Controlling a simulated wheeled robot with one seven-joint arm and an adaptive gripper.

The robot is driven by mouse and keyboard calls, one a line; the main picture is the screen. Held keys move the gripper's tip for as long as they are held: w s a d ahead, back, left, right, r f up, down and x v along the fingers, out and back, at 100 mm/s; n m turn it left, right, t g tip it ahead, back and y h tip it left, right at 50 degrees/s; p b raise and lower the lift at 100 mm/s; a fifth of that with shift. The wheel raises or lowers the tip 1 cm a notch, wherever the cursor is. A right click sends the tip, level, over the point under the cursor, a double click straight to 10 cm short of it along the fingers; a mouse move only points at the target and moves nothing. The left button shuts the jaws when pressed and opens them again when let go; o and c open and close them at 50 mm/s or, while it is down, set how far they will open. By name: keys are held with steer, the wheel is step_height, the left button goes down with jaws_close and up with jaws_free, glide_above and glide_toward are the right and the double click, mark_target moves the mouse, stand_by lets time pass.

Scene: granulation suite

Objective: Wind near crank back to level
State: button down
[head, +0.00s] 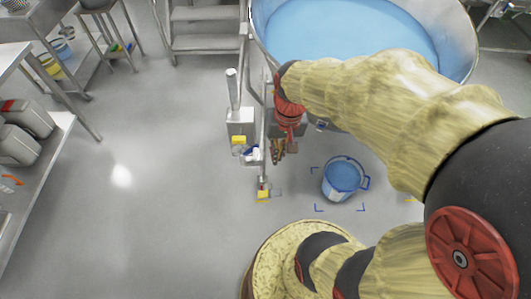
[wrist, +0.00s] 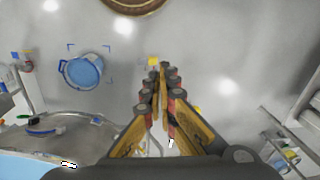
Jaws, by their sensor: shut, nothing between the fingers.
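A grey box (head: 240,125) with an upright pale metal handle (head: 232,88) and a yellow tag stands left of the big vessel in the head view; it may carry the crank. I cannot tell which part is the near crank, nor its angle. My gripper (head: 279,152) hangs just right of this box, beside the thin upright post, apparently apart from the handle. In the wrist view my gripper (wrist: 160,72) has its fingers together and empty. A yellow patch (wrist: 153,62) shows just past the fingertips, and the handle is not clearly visible there.
The large steel vessel (head: 460,45) with light blue contents fills the back. A blue bucket (head: 342,178) stands on the floor inside blue corner marks. A yellow-tagged foot (head: 263,193) is low on the post. Steel steps (head: 202,30) stand behind.

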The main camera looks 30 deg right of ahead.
steer(key=w+d+f+m+t+y+p, duration=0.1)
steer(key=w+d+f+m+p, duration=0.1)
steer(key=w+d+f+m, duration=0.4)
steer(key=w+d+f+m+t+y+p, duration=0.1)
steer(key=w+d+f+m+y+p, duration=0.15)
steer(key=f+m, duration=0.6)
steer(key=w+d+f+m+t+y+p, duration=0.1)
steer(key=w+d+f+m+p, duration=0.15)
steer(key=d+f+m, duration=0.45)
steer(key=w+a+f+n+b, duration=0.2)
steer(key=w+a+f+b, duration=0.2)
steer(key=a+f, duration=0.3)
steer(key=shift+w+a+b, duration=0.35)
steer(key=shift+w+a, duration=0.2)
steer(key=shift+a, duration=0.35)
steer(key=shift+p, duration=0.3)
steer(key=shift+w+a+r+g+h+p, duration=0.1)
steer(key=shift+a+r+g+h+p, duration=0.1)
steer(key=shift+g+h+p, duration=0.25)
